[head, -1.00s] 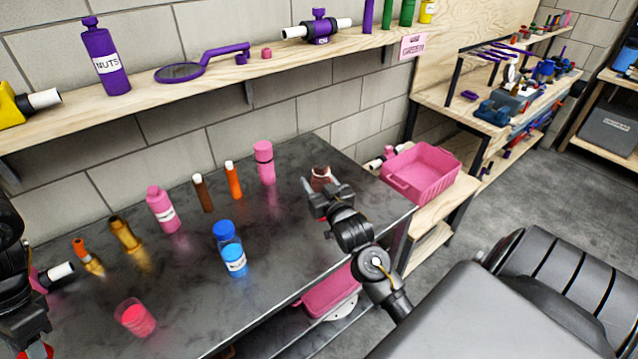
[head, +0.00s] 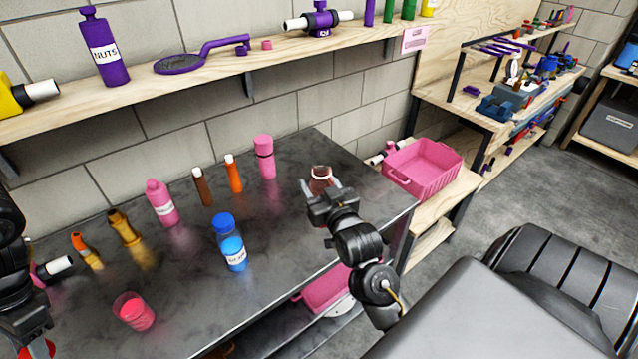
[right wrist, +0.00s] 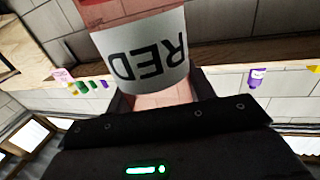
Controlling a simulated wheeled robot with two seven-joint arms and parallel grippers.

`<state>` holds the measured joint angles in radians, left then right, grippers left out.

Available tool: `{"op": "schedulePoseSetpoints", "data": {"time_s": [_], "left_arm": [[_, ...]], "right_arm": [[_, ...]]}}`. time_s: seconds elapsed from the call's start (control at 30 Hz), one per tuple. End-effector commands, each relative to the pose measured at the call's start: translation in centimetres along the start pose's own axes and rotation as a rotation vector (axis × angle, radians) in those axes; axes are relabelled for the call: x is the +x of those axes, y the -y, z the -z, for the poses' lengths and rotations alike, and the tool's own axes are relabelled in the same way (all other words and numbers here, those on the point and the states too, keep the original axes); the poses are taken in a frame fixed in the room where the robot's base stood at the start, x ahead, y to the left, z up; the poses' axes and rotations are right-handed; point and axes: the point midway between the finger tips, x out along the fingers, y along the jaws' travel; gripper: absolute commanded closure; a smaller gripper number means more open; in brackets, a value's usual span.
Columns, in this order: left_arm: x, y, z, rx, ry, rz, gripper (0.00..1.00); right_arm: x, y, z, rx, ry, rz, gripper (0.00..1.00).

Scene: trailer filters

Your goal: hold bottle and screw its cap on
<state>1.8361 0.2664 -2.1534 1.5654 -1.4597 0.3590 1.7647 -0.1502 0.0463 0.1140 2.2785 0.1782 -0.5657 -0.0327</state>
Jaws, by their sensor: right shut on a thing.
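A reddish-brown container (head: 321,175) with a pale band is between the fingertips of my right gripper (head: 322,187), by the back right of the dark table. In the right wrist view it is a translucent red body with a white label (right wrist: 150,62) reading RED, upside down in that picture. My right gripper (right wrist: 160,100) is shut on it. Its top is outside the wrist view and too small to judge in the head view. My left gripper (head: 36,345) is at the lower left edge, partly cut off, with red bits by its tip. Its jaws are unclear.
On the table (head: 185,310) stand a blue bottle (head: 230,243), a pink bottle (head: 161,203), a pink cylinder (head: 264,157), brown and orange tubes and a clear cup with pink contents (head: 134,312). A pink crate (head: 422,168) is beyond the table's right edge. The table's front middle is clear.

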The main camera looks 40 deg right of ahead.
Motion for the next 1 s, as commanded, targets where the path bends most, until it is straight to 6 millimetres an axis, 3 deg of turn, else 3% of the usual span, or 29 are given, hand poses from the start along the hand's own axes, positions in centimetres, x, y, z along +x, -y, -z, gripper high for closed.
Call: {"op": "schedulePoseSetpoints", "data": {"time_s": [0.57, 0.6, 0.87, 1.0], "left_arm": [[0.04, 0.00, 0.01, 0.000, 0.000, 0.000, 0.78], [0.04, 0.00, 0.01, 0.000, 0.000, 0.000, 0.78], [0.04, 0.00, 0.01, 0.000, 0.000, 0.000, 0.78], [0.04, 0.00, 0.02, 0.000, 0.000, 0.000, 0.78]], "right_arm": [[-0.22, 0.09, 0.14, 0.000, -0.001, 0.000, 0.72], [-0.22, 0.09, 0.14, 0.000, -0.001, 0.000, 0.50], [-0.22, 0.09, 0.14, 0.000, -0.001, 0.000, 0.84], [-0.21, 0.08, 0.14, 0.000, -0.001, 0.000, 0.87]]}}
